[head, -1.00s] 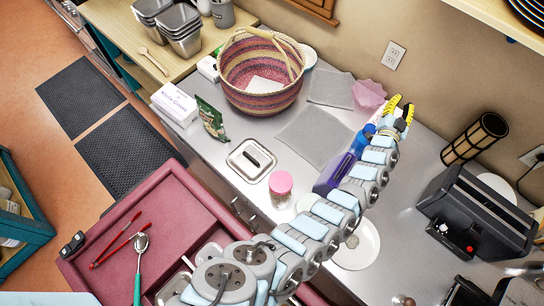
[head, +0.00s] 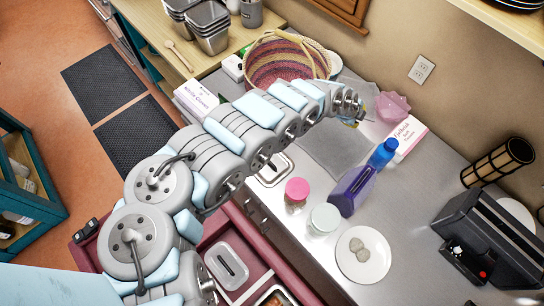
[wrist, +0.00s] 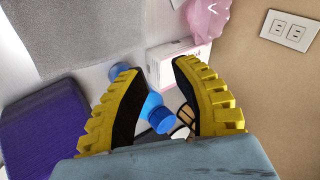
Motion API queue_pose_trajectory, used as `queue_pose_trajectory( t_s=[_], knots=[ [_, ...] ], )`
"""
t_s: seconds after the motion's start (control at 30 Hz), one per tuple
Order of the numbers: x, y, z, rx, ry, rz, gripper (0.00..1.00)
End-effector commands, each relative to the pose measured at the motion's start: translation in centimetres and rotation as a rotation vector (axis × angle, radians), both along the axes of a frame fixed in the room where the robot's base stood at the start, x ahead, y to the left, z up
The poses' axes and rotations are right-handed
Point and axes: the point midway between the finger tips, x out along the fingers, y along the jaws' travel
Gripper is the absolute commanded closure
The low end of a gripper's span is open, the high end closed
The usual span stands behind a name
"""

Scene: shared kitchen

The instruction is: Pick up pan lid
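The pan lid (head: 279,165) is a square steel lid lying on the metal counter. My gripper (head: 357,116) is mostly hidden behind the end of my arm, over the counter near the back wall, up and right of the lid in the picture. In the wrist view, the yellow-and-black fingers of my gripper (wrist: 153,70) stand apart with nothing held between them.
A woven basket (head: 272,68), grey mat (head: 335,150) and white-pink box (head: 408,137) lie farther back. A wall outlet (wrist: 289,30) is close.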

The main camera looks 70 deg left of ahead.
Motion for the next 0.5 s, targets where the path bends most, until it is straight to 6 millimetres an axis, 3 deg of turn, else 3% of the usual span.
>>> queue_pose_trajectory(
  t_s=[0.03, 0.1, 0.3, 0.4, 0.5],
  knots=[
    [-3.3, 1.4, -0.6, 0.017, 0.076, -0.025, 0.73],
    [-8.1, 2.5, -1.8, 0.024, 0.188, -0.068, 0.73],
    [-21.1, 4.6, -3.8, 0.006, 0.462, -0.162, 0.73],
    [-25.9, 5.1, -4.1, -0.011, 0.554, -0.188, 0.73],
    [-29.0, 5.1, -4.2, -0.030, 0.611, -0.206, 0.73]
  ],
)
